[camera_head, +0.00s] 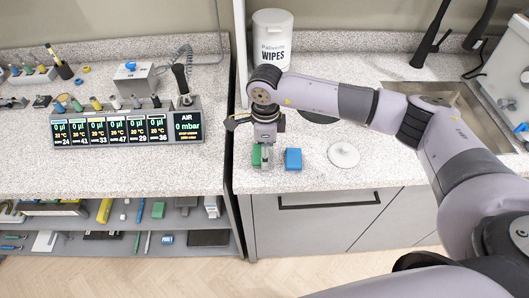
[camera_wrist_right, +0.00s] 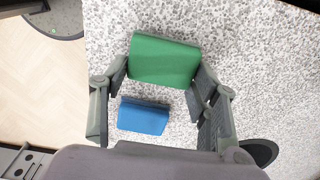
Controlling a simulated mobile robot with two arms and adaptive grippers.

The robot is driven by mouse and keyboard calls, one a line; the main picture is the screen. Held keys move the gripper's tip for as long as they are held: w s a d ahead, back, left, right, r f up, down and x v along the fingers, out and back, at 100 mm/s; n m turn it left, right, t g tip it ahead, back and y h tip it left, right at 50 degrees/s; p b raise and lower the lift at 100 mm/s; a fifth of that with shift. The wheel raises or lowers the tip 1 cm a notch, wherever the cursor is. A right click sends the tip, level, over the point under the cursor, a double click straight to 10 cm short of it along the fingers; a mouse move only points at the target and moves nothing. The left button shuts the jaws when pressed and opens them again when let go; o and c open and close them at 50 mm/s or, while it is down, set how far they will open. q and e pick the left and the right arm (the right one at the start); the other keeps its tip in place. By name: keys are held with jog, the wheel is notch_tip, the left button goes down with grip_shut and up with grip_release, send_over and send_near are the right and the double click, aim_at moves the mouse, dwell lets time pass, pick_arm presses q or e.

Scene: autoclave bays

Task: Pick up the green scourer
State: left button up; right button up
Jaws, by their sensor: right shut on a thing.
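The green scourer (camera_wrist_right: 165,60) is a flat green block. In the wrist view it sits between the two fingers of my right gripper (camera_wrist_right: 163,78), with a finger against each side. In the head view the green scourer (camera_head: 256,156) shows partly behind the right gripper (camera_head: 265,153), which points down near the front left edge of the right counter. The right gripper is shut on the scourer. I cannot tell whether the scourer touches the counter. My left gripper is not in view.
A blue block (camera_head: 293,159) lies close to the right of the scourer. A white wipes tub (camera_head: 272,38) stands behind. A gap separates the left counter (camera_head: 130,177).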

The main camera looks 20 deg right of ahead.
notch_tip(320, 180, up, 19)
jog(key=b, duration=0.4)
jog(key=shift+b, duration=0.3)
jog(key=shift+r, duration=0.1)
